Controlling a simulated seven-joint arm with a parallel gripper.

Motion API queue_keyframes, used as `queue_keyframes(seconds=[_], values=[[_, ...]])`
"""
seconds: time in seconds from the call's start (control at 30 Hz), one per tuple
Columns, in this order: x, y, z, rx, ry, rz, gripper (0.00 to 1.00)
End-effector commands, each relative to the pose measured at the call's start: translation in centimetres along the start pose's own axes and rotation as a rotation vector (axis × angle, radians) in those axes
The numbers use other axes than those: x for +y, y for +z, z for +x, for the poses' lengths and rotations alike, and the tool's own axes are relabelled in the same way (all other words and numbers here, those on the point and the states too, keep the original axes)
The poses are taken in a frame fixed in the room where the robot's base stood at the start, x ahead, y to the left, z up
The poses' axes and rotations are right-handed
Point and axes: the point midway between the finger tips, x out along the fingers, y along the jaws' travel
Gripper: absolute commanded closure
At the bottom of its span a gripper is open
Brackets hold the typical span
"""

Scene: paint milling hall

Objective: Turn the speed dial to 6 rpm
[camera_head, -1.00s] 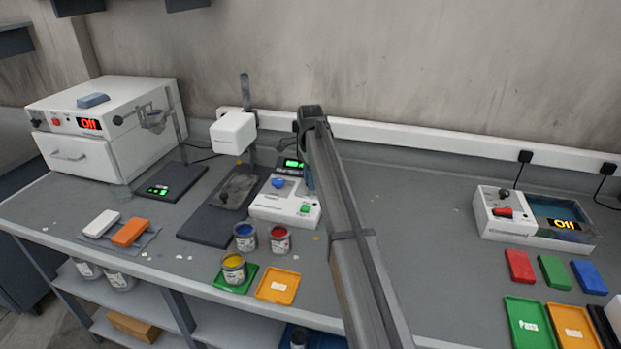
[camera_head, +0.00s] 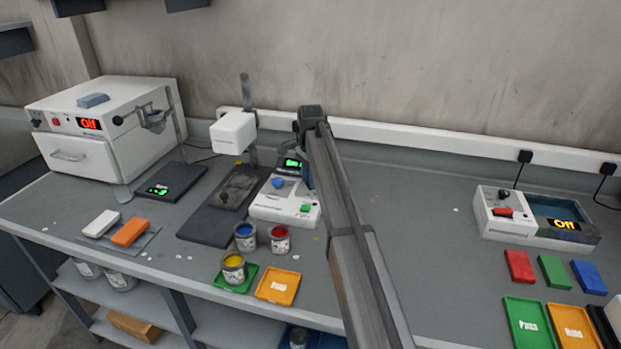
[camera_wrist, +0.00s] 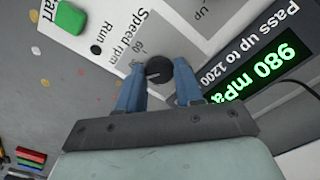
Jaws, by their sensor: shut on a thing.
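The speed dial is a small round dark knob (camera_wrist: 158,70) on the panel of the white instrument (camera_head: 268,209), beside the printed words "Speed rpm". A pale pointer mark shows on it, but I cannot read which number it points to. My gripper (camera_wrist: 160,82) has its blue fingers shut on the dial, one on each side, in the wrist view. In the head view my arm mostly hides the gripper and the dial. A green display (camera_wrist: 266,72) beside it reads 980 mPa, with "Pass up to 1200" above.
A green start button (camera_wrist: 70,17) and a "Run" lamp (camera_wrist: 96,50) are on the same panel. Blue (camera_head: 245,238), red (camera_head: 280,240) and yellow (camera_head: 233,268) paint cans stand in front. A white stand head (camera_head: 233,133) is to the left.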

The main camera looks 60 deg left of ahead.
Motion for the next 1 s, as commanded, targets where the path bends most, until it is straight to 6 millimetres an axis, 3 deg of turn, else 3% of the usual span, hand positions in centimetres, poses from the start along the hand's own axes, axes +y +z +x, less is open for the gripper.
queue_keyframes(seconds=[1.0], values=[[-0.01,-0.01,-0.02,0.0,0.0,-0.927,0.95]])
